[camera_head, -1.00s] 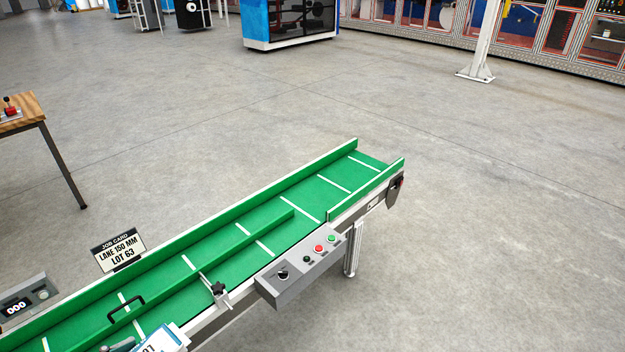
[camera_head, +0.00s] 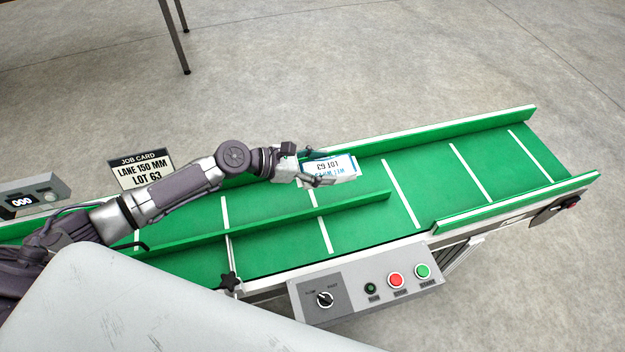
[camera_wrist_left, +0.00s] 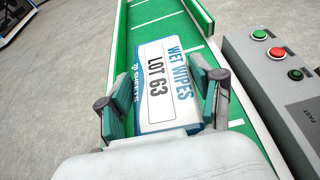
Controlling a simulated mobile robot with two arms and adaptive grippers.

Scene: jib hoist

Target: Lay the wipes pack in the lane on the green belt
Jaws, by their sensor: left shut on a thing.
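The wipes pack (camera_head: 341,170) is white and blue and reads "LOT 63". My left gripper (camera_head: 312,168) is shut on it, with one finger at each side. In the left wrist view the pack (camera_wrist_left: 158,72) lies flat, label up, between the two fingers (camera_wrist_left: 164,104). The green belt (camera_head: 372,182) runs beneath it. In the head view the pack is over the lane between the far side wall (camera_head: 440,132) and the green divider (camera_head: 345,205), near the wall. I cannot tell whether it touches the belt. My right gripper is out of view.
A job card (camera_head: 141,168) reading "LANE 150 MM LOT 63" stands behind the belt. A counter box (camera_head: 35,196) is at far left. A control box (camera_head: 365,287) with a knob and buttons sits on the near side. The belt's right end is clear.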

